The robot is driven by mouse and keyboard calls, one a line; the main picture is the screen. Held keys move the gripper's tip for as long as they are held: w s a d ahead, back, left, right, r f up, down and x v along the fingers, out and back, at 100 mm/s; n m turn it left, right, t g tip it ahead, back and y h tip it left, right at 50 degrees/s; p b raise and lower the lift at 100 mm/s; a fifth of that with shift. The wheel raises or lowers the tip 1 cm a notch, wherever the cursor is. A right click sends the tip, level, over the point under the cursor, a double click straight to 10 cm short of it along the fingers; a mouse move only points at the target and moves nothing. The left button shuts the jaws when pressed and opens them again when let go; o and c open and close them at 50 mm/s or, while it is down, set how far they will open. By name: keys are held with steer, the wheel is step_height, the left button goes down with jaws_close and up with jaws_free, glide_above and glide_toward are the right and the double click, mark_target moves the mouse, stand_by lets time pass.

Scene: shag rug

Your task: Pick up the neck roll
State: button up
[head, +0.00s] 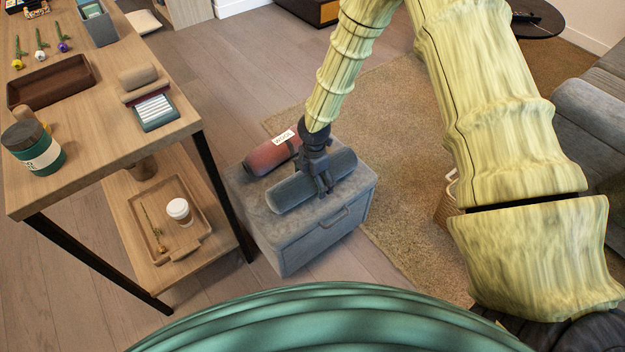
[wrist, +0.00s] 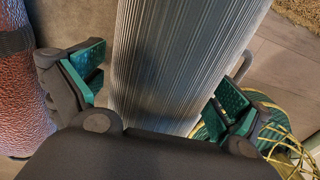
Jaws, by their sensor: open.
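A blue-grey ribbed roll (head: 290,194), which looks like the neck roll, lies on its side on top of the grey cabinet (head: 290,250). My gripper (head: 325,184) is open and low over the right half of this roll. In the wrist view the ribbed roll (wrist: 180,65) runs between the two green-padded fingers of my gripper (wrist: 162,90), one on each side. A gap shows at the left finger; contact at the right finger cannot be told. A red roll (head: 268,156) with a white label lies behind it, and shows at the left edge of the wrist view (wrist: 20,95).
A wooden shelf table (head: 100,150) stands left of the cabinet, holding a brown tray (head: 52,82), a jar (head: 38,152) and other items. Its lower shelf has a tray with a white cup (head: 179,211). A rug (head: 400,130) lies right of the cabinet, with a sofa (head: 590,110) beyond.

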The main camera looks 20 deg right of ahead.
steer(key=c, duration=1.3)
steer(key=shift+o, duration=0.2)
steer(key=shift+r, duration=0.1)
